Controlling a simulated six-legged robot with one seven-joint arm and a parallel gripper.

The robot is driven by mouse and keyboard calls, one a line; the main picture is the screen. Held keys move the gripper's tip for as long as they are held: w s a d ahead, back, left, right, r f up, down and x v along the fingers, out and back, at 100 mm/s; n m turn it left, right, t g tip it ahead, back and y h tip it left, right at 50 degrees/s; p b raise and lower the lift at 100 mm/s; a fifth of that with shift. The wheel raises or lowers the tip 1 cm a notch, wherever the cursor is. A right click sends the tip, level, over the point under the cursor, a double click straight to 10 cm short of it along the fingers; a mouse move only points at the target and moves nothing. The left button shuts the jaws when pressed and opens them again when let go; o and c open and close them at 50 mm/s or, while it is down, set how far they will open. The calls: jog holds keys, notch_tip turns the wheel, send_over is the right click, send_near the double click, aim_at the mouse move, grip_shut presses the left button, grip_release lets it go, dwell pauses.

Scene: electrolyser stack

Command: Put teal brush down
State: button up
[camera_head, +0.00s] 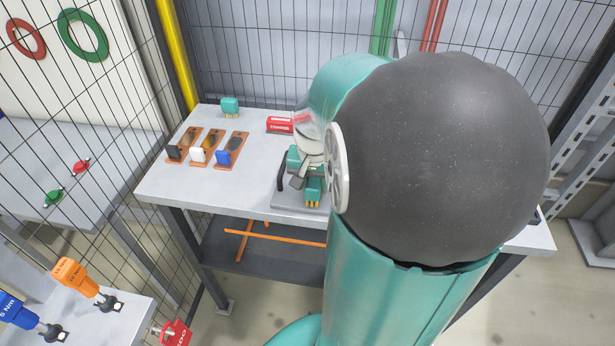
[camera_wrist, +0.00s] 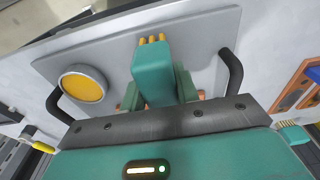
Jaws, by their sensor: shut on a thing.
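The teal brush (camera_wrist: 152,72) with yellow bristles is between the two fingers of my gripper (camera_wrist: 157,88), which is shut on it. In the head view the held brush (camera_head: 313,188) hangs bristles-down below my gripper (camera_head: 303,168), over a grey plate (camera_head: 287,198) near the table's front edge. I cannot tell whether the bristles touch the plate. A second teal brush (camera_head: 230,106) stands at the table's back left.
Several copper-coloured plates (camera_head: 232,145) with black, white and blue blocks lie on the table's left. A red box (camera_head: 280,125) lies behind the grey plate. My arm hides the table's right part. The grey table (camera_head: 172,187) has free room at its front left; mesh fencing stands behind.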

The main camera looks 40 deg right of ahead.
aim_at(313, 182)
jog(key=shift+f, duration=0.2)
jog(key=o, duration=0.9)
jog(key=r, duration=0.8)
jog(key=s+a+r, duration=0.1)
jog(key=r, duration=0.3)
jog(key=shift+a+r, duration=0.1)
jog(key=shift+r, duration=0.05)
jog(key=s+a+n+t, duration=0.1)
jog(key=a+n, duration=0.2)
jog(key=a, duration=0.4)
jog(key=s+a+n+t, duration=0.1)
jog(key=a+n+t, duration=0.1)
jog(key=a+n, duration=0.2)
jog(key=s+a+r+n+t+y, duration=0.1)
jog(key=a+n, duration=0.2)
jog(key=a, duration=0.7)
jog(key=shift+s+a+t, duration=0.3)
jog(key=shift+s+t, duration=0.05)
jog(key=shift+t, duration=0.05)
